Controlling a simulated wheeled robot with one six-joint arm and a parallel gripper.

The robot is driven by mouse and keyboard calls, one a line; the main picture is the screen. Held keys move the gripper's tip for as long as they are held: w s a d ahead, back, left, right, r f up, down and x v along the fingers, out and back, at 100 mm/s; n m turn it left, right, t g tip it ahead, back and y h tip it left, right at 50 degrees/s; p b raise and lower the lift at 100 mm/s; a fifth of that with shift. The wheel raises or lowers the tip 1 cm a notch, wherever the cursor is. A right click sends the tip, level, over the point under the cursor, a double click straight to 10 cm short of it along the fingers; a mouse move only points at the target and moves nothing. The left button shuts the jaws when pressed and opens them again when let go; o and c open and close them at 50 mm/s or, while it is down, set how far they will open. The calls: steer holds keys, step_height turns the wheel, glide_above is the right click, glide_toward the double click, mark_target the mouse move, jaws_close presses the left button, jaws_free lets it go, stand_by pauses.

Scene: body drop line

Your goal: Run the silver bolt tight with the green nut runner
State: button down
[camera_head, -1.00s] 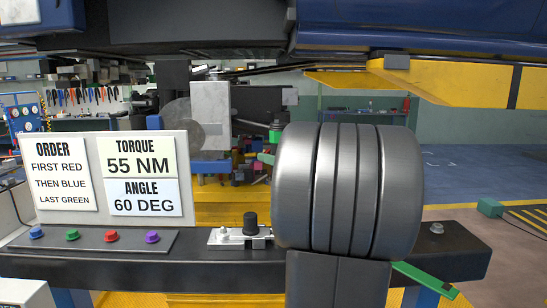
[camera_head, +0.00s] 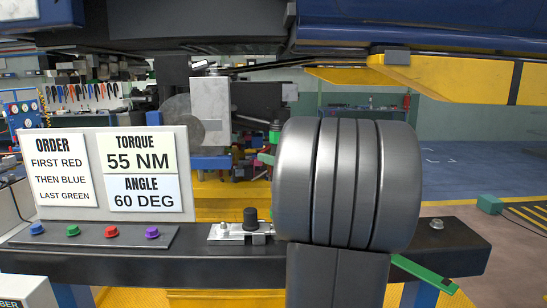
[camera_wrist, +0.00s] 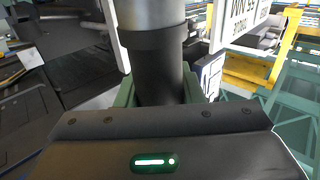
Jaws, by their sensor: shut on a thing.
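A silver bolt (camera_head: 437,224) stands at the right end of the dark beam. My gripper (camera_wrist: 158,92) shows in the wrist view with green fingers on both sides of a tool, the nut runner (camera_wrist: 155,65). It has a black grip and a grey upper body. The gripper is shut on the grip. In the head view my grey arm hides most of the gripper and tool; a green-banded piece (camera_head: 275,131) shows at the arm's left edge, probably part of the tool. The tool's lower end is hidden, and I see no contact with the bolt.
The beam (camera_head: 180,265) carries a tray of blue, green, red and purple bolts and a silver bracket (camera_head: 232,232) with a black knob. A sign board (camera_head: 190,213) stands behind the tray. A green strip (camera_head: 425,272) shows at the beam's right front. A vehicle body hangs overhead.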

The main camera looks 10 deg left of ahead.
mark_target(273, 143)
steer(key=shift+f, duration=0.75)
stand_by(3.4)
steer(key=shift+r, duration=2.65)
steer(key=shift+f, duration=0.15)
